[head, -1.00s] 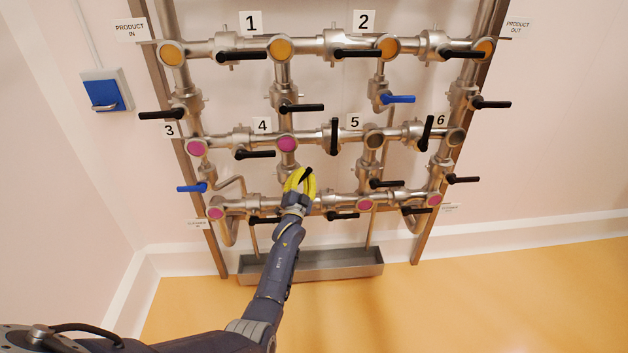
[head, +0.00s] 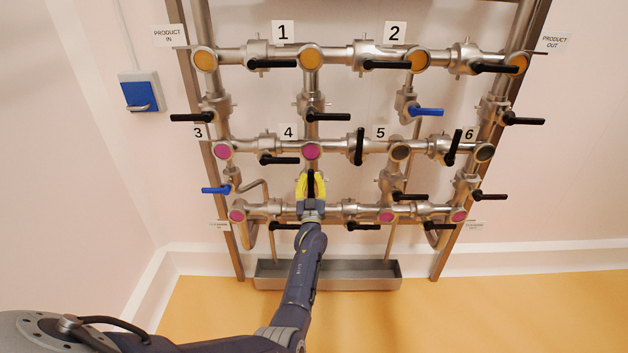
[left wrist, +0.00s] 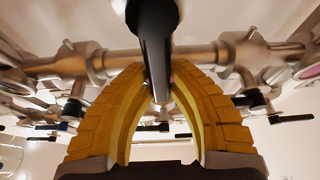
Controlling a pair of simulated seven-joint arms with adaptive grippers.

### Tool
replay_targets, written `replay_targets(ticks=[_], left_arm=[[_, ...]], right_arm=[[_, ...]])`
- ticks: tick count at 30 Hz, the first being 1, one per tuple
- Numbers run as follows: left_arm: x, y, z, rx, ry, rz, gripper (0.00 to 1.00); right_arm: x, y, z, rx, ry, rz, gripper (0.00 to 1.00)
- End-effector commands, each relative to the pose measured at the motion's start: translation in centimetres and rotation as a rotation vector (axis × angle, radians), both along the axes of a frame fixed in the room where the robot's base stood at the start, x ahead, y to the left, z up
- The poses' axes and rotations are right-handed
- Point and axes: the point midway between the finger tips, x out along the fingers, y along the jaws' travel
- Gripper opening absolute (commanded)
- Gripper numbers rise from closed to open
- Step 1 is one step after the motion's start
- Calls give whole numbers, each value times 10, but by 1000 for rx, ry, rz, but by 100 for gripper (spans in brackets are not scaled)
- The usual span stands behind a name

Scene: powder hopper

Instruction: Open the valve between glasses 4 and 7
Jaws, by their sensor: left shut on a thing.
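Glass 4 (head: 311,151) is a magenta sight glass in the middle row, beside its number label (head: 288,131). A label for glass 7 does not show. My left gripper (head: 311,184), with yellow fingers, is just below glass 4 on the pipe that runs down from it. It is shut on a black valve handle (head: 310,182), which looks upright, in line with that pipe. In the left wrist view the black handle (left wrist: 156,45) passes between the yellow fingertips (left wrist: 158,75). The valve body and the lower pipe joint are mostly hidden by the gripper. My right gripper is out of view.
Other black handles surround it: one left below glass 4 (head: 279,160), one upright at right (head: 358,147), others on the bottom row (head: 363,226). A blue handle (head: 215,190) is at the left. A metal trough (head: 360,274) lies below the pipes.

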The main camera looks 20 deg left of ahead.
Motion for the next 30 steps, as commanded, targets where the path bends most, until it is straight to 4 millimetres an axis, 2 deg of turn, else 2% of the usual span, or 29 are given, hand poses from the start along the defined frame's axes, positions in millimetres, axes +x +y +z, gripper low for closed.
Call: replay_targets(ticks=[1, 9, 24, 25, 30], left_arm=[[-1, 6, 3, -20, -15, 4, 0], [-4, 13, 3, -64, -39, 9, 0], [-6, 16, 4, -70, -46, 12, 0], [-6, 16, 4, -70, -46, 12, 21], [-5, 15, 4, -69, -44, 11, 41]], right_arm=[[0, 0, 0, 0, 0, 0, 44], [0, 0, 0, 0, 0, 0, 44], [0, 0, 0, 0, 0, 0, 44], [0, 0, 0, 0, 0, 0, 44], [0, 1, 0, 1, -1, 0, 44]])
